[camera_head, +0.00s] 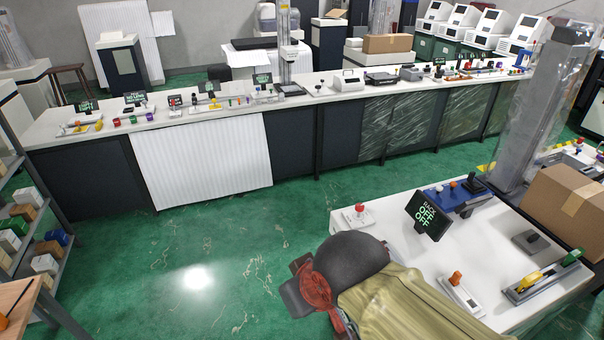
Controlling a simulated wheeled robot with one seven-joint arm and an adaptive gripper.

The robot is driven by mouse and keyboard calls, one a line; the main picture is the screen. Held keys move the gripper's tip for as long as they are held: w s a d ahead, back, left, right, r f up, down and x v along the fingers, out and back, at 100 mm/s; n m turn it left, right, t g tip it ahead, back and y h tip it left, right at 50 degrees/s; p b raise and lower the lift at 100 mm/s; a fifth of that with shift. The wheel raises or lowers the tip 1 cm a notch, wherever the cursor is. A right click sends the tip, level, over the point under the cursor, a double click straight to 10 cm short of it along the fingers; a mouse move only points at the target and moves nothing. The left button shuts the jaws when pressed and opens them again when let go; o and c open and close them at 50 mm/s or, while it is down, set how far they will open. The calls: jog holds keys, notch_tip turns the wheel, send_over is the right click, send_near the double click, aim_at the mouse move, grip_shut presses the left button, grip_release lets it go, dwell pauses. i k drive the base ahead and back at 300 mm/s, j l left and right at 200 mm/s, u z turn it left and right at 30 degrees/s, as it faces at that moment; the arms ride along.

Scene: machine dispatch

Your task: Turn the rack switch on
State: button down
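A small black display (428,215) stands on the near white worktop (485,250) and reads "RACK OFF OFF" in green. Several controls stand around it: a red-knobbed control (358,214) on a white plate, a blue unit (455,192) with small knobs and a dark lever, an orange-knobbed white switch (458,290), and a long base with yellow and green handles (543,276). I cannot tell which one is the rack switch. My arm (410,300) covers the worktop's front left corner. I cannot make out gripper fingers at its dark and red end, left of the worktop.
A cardboard box (567,200) and a grey post (540,110) stand at the worktop's right. A dark square plate (530,241) lies nearby. A long counter (330,97) with several devices runs behind. Shelves (65,265) stand at left. The green floor (220,250) between is clear.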

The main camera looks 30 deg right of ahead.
aim_at(360, 206)
jog(key=z, duration=1.3)
